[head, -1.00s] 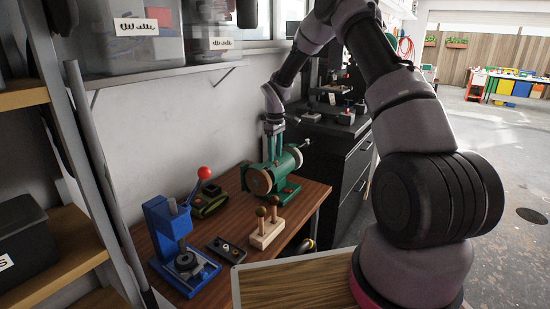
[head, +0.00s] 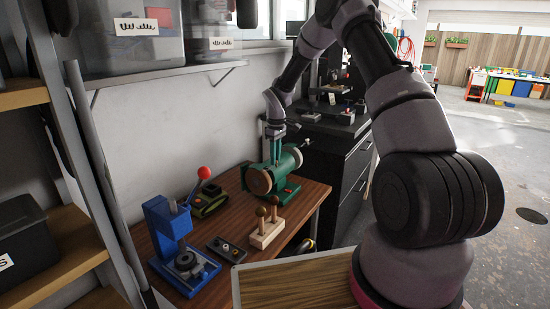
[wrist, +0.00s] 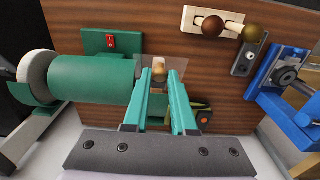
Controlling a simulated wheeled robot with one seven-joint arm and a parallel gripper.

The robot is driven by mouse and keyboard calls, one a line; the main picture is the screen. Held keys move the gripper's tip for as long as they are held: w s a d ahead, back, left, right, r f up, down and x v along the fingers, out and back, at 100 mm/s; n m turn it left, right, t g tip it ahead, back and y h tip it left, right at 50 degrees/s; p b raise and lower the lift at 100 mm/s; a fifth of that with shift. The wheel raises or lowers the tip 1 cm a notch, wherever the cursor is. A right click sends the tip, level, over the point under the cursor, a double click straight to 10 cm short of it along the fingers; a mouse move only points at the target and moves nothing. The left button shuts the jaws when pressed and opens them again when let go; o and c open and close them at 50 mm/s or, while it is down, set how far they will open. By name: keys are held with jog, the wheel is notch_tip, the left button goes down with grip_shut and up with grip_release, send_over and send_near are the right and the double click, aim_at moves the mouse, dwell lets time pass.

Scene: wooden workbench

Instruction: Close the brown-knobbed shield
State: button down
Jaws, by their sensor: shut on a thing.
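The green bench grinder (head: 286,162) stands at the back of the bench, and its green body (wrist: 95,78) fills the left of the wrist view. A small tan-brown knob (wrist: 159,70) sits between my fingertips, by what looks like a clear shield (wrist: 176,72). My gripper (wrist: 160,84) is shut on this knob, its green fingers pointing away from the wrist. The shield's exact tilt cannot be told.
A wooden block with two knobbed pegs (head: 264,234) stands in front of the grinder.

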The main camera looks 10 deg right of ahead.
jog(key=shift+s+d+f+t+y, duration=0.3)
jog(key=shift+d+f+t+y, duration=0.1)
jog(key=shift+t+y, duration=0.2)
jog(key=shift+s+d+f+t+y, duration=0.3)
jog(key=shift+d+t+y, duration=0.05)
jog(key=shift+t+y, duration=0.25)
notch_tip(320, 180, down, 7)
jog(key=s+t+y, duration=0.1)
jog(key=t+y, duration=0.7)
jog(key=shift+d+r, duration=0.2)
jog(key=shift+d, duration=0.15)
jog(key=shift+f, duration=0.1)
jog(key=c, duration=0.7)
grip_release()
jog(key=shift+c, duration=0.2)
jog(key=shift+d, duration=0.1)
jog(key=v, duration=1)
jog(key=shift+s+d, duration=0.2)
jog(key=shift+s, duration=0.1)
